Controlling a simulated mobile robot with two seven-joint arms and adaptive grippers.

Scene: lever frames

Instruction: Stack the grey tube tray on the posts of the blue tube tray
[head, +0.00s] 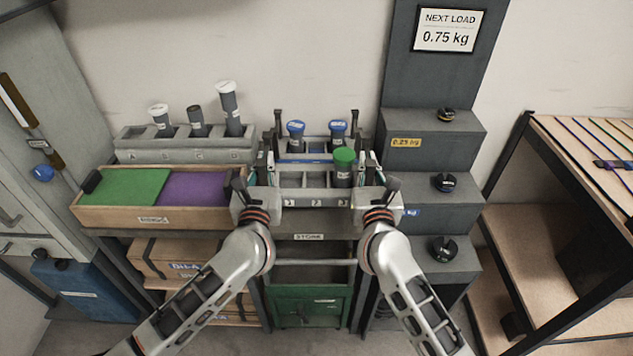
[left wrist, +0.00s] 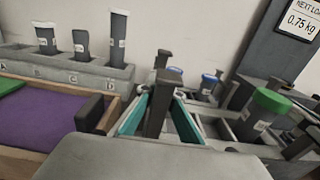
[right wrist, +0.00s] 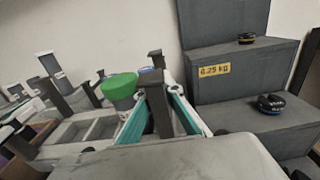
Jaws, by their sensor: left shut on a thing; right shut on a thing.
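The grey tube tray (head: 290,194) is in front of the blue tube tray (head: 305,158) in the head view. It holds one green-capped tube (head: 343,168) on its right; its other visible slots look empty. My left gripper (head: 268,168) is shut on a dark upright at the grey tray's left end, shown between teal pads (left wrist: 150,112). My right gripper (head: 368,168) is shut on the matching upright at the right end (right wrist: 158,112). The blue tray holds two blue-capped tubes and has dark posts (head: 355,122) at its back. Whether the grey tray is lifted is unclear.
A grey rack (head: 185,150) with three tubes stands at the back left. A wooden box (head: 150,218) with green and purple pads is left of my left gripper. Grey steps (head: 435,155) with dark weights rise close on the right. A store shelf (head: 308,238) lies below.

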